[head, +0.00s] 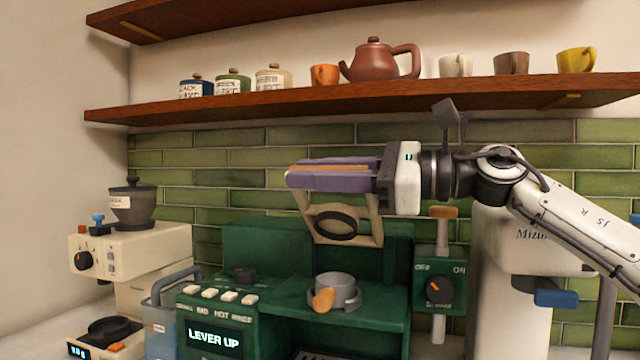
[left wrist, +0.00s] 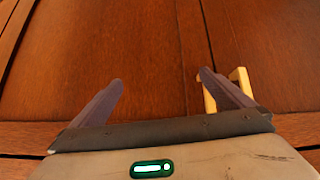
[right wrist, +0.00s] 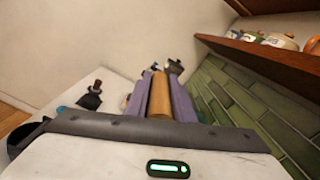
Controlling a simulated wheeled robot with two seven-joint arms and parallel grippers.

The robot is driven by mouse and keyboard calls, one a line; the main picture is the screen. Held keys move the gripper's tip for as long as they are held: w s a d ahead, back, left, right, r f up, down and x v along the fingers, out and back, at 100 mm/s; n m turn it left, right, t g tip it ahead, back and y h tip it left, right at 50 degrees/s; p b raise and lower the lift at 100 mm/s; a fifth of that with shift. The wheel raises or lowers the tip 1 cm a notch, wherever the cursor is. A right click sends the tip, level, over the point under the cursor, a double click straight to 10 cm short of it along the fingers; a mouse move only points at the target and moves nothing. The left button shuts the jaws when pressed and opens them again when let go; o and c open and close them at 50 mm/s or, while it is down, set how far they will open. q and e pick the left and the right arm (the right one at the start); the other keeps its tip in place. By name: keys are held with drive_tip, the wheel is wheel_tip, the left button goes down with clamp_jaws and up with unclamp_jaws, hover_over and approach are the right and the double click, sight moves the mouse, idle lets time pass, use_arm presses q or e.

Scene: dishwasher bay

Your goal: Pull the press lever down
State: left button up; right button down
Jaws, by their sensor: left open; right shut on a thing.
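The green press machine (head: 265,245) stands on the counter; its display (head: 214,339) reads LEVER UP. Its press lever (head: 376,225) is raised: a cream frame with a dark ring and a wooden bar (head: 345,166) across the top. My right gripper (head: 291,172) comes from the right and is shut on that bar. In the right wrist view the wooden bar (right wrist: 159,98) lies lengthwise between the purple fingers. My left gripper (left wrist: 158,82) is open and empty, facing a reddish wooden surface; it does not show in the head view.
A grey cup with a wooden handle (head: 337,288) sits on the machine below the lever. An OFF/ON switch box (head: 439,285) is at its right, a cream grinder (head: 130,250) at its left. A shelf (head: 360,103) with a teapot, jars and cups runs above the arm.

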use_arm(q)
drive_tip(key=shift+w+d+r, duration=0.1)
drive_tip(key=shift+w+d, duration=0.05)
use_arm(e)
drive_tip(key=shift+s+f, duration=0.15)
drive_tip(key=shift+f, duration=0.1)
drive_tip(key=c, duration=1.5)
unclamp_jaws()
drive_tip(key=shift+c, duration=0.2)
drive_tip(key=shift+d, duration=0.2)
use_arm(q)
drive_tip(key=shift+w+d+f+b, duration=0.15)
drive_tip(key=shift+f+b, duration=0.25)
drive_tip(key=shift+b, duration=0.35)
use_arm(e)
drive_tip(key=v, duration=1)
